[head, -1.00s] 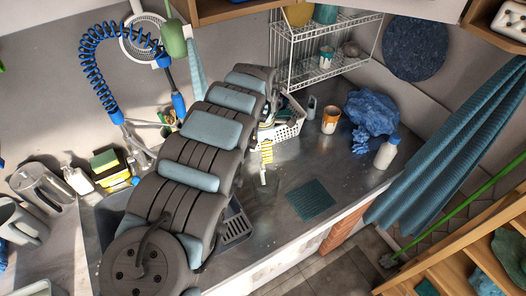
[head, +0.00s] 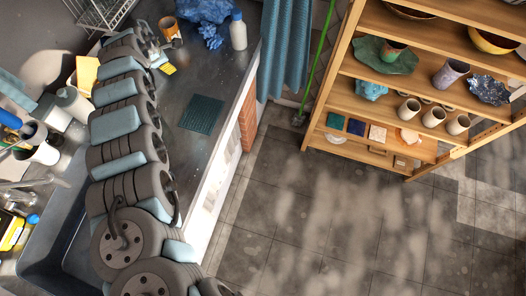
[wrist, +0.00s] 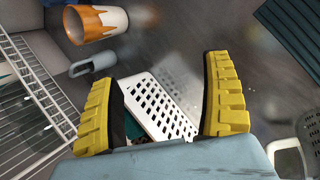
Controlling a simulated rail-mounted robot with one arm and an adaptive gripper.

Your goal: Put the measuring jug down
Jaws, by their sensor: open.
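My gripper (wrist: 160,105) is open, its two yellow ribbed fingers spread wide with nothing held between them. It also shows in the head view (head: 167,68) at the far end of my arm, above the counter. In the wrist view a pale rounded vessel (wrist: 289,155) sits at the lower right, partly cut off. It may be the measuring jug, but I cannot tell for sure. I cannot make out the jug in the head view, where my arm covers part of the counter.
A white perforated basket (wrist: 168,108) lies beyond the gap between the fingers. An orange-and-white cup (wrist: 97,22) and a grey looped object (wrist: 92,65) stand nearby. A wire rack (wrist: 30,90) is at left. The counter holds a teal mat (head: 201,114) and a white bottle (head: 238,31).

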